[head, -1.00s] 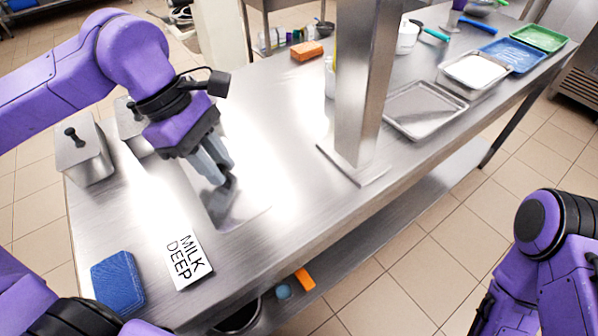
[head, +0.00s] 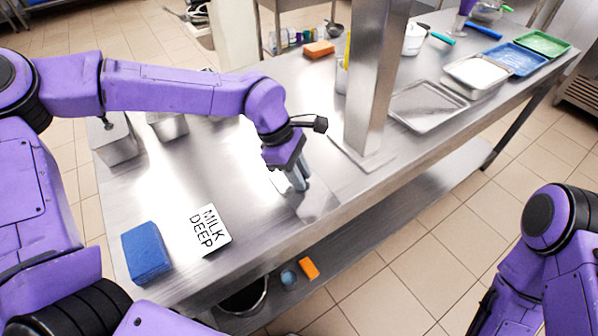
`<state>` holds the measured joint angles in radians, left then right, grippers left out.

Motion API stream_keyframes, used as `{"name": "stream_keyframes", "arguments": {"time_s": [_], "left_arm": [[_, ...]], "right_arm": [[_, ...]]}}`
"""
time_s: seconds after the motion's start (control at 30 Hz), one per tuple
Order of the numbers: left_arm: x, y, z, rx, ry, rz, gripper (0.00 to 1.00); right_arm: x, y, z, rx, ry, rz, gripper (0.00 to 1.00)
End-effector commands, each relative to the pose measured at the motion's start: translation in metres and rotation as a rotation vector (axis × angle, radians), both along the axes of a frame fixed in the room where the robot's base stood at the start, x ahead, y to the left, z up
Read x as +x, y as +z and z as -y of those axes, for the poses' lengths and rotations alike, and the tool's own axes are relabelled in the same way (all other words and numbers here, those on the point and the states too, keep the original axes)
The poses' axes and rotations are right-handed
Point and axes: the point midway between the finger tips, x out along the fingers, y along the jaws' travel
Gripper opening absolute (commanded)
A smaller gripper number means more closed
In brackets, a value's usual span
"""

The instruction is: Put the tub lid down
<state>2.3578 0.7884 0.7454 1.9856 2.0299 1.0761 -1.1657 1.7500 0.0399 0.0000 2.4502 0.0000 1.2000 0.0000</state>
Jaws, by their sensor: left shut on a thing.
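My left gripper (head: 298,184) is shut on the tub lid (head: 318,203), a thin shiny steel plate. The lid is at the front edge of the steel table, left of the post's foot. It blends with the bright steel, so I cannot tell whether it touches the tabletop. Two steel tubs, a left one (head: 116,146) and a right one (head: 170,128), stand at the back left, partly hidden behind my left arm. My right arm shows at the lower right, but its gripper is out of view.
A steel post (head: 370,85) rises from the table right of the lid. An empty steel tray (head: 426,106) lies right of the post. Bare tabletop lies left of the gripper.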

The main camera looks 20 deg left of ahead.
Motion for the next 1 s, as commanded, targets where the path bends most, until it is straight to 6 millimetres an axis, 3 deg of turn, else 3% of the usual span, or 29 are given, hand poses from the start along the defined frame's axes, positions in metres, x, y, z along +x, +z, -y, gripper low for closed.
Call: {"name": "stream_keyframes", "arguments": {"time_s": [0.1,0.13,0.2,0.57,1.0], "left_arm": [[0.0,-0.002,0.0,0.0,0.0,-0.001,0.0],[0.0,-0.001,0.0,0.0,0.0,0.0,0.33],[0.0,-0.001,0.0,0.0,0.0,0.0,0.49],[0.001,0.008,-0.003,-0.001,0.0,0.003,0.49],[0.002,0.099,-0.041,0.001,0.001,0.004,0.49]], "right_arm": [[0.0,-0.001,0.0,0.0,0.0,0.0,0.43],[0.0,0.0,0.0,0.0,0.0,0.0,0.43],[0.0,0.0,0.0,0.0,0.0,0.0,0.43],[0.0,-0.001,0.0,0.0,0.0,0.0,0.43],[0.0,-0.005,0.0,0.0,0.0,0.0,0.43]]}}
